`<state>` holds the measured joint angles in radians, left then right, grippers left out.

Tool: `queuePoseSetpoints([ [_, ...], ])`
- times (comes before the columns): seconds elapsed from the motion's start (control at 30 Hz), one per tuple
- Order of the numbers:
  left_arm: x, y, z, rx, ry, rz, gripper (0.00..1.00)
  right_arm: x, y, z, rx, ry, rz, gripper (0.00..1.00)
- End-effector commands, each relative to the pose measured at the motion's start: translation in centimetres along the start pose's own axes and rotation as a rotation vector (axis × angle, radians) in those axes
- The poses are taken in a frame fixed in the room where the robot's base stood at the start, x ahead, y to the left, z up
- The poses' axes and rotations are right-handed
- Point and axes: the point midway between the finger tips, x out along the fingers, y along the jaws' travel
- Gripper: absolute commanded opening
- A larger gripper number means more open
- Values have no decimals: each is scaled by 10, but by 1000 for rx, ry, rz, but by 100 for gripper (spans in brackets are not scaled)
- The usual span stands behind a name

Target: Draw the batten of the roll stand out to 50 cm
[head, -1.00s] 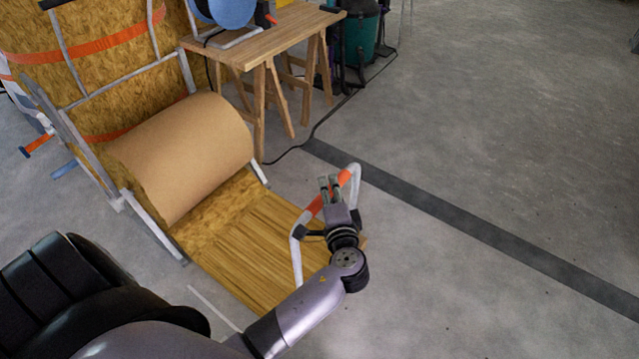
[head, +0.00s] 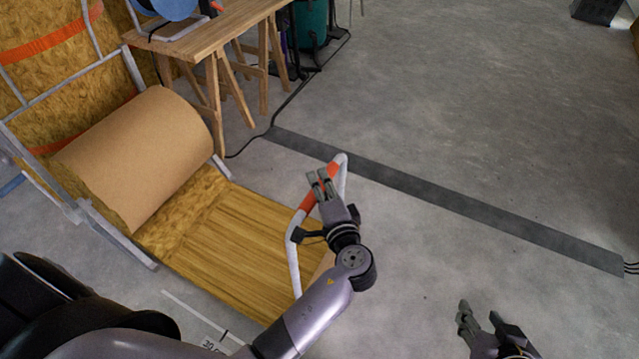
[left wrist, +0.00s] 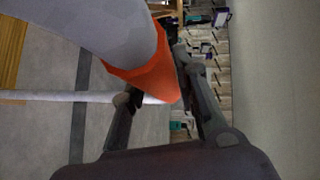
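The roll stand holds a big brown roll (head: 135,155) at the left of the head view. A wood-patterned strip (head: 235,245) runs from it along the floor to the batten (head: 322,268), mostly hidden behind my left arm. A white tube handle (head: 293,255) with an orange grip (head: 309,202) rises at the strip's outer end. My left gripper (head: 319,179) is shut on the orange grip; in the left wrist view the orange grip (left wrist: 150,75) lies between its fingers. My right gripper (head: 464,310) is empty above the floor at lower right; its finger gap is unclear.
A floor scale (head: 190,308) with a 30 cm mark lies beside the strip, partly hidden by my arm. A wooden trestle table (head: 215,35) stands behind the roll. A dark cable cover (head: 440,198) crosses the floor.

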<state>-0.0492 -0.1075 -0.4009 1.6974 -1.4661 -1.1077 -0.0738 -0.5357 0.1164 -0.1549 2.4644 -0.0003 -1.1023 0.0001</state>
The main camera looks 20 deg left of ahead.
Motion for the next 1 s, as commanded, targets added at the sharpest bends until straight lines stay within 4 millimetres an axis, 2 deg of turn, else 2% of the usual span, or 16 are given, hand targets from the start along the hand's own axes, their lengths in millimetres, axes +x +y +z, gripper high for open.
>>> queuePoseSetpoints([
  [0.2, 0, -1, 0, -2, -1, -3, 43, 0, 0, 0, 0, -1, 0, 40],
  [0.53, -3, -2, 0, -2, -1, -4, 43, 0, 0, 0, 1, 1, 0, 40],
  [0.9, -59, 0, 0, -1, 0, -2, 43, 0, 0, 0, 1, 0, 0, 40],
  [1.0, -69, 0, 0, -2, 0, -1, 43, 0, 0, 0, 0, 0, 0, 40],
])
